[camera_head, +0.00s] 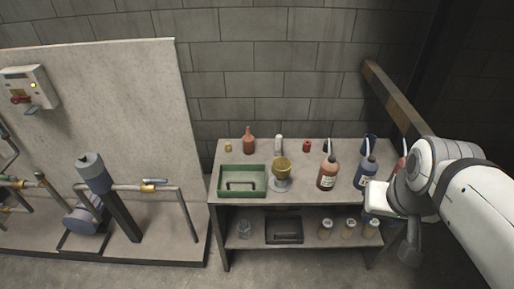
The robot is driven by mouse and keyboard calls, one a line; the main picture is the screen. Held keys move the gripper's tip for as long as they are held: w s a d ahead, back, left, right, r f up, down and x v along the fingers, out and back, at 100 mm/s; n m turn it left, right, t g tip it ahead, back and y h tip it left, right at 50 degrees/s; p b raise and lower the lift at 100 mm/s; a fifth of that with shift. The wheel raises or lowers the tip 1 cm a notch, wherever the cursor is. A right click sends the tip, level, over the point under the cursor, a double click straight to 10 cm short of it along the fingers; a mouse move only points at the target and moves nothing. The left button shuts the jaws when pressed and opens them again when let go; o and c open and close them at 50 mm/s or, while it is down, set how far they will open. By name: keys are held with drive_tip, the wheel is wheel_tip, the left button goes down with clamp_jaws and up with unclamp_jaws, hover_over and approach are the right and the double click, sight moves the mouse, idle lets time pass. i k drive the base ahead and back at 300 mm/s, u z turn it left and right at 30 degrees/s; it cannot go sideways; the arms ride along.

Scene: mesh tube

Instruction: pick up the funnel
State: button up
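A brass-yellow, cup-shaped piece (282,163) that looks like the funnel sits upright on a pale grey base near the middle of the bench top. I cannot tell whether it is fixed to that base. A small orange-brown item with a narrow top (249,142) stands behind the green tray; its kind is unclear. My gripper (377,197) seems to be the white end of the arm, right of the funnel and near the bench's right front corner. Its fingers cannot be made out, so its opening is unclear. Nothing is seen held in it.
Left of the funnel is a green tray (222,183). Right of it stand a brown bottle (327,176) and a blue bottle (365,176), both spouted. A red item (307,146) stands behind. The lower shelf holds a dark tray (284,241) and several jars.

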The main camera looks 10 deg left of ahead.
sight(281, 166)
drive_tip(key=u, duration=0.95)
drive_tip(key=i, duration=1)
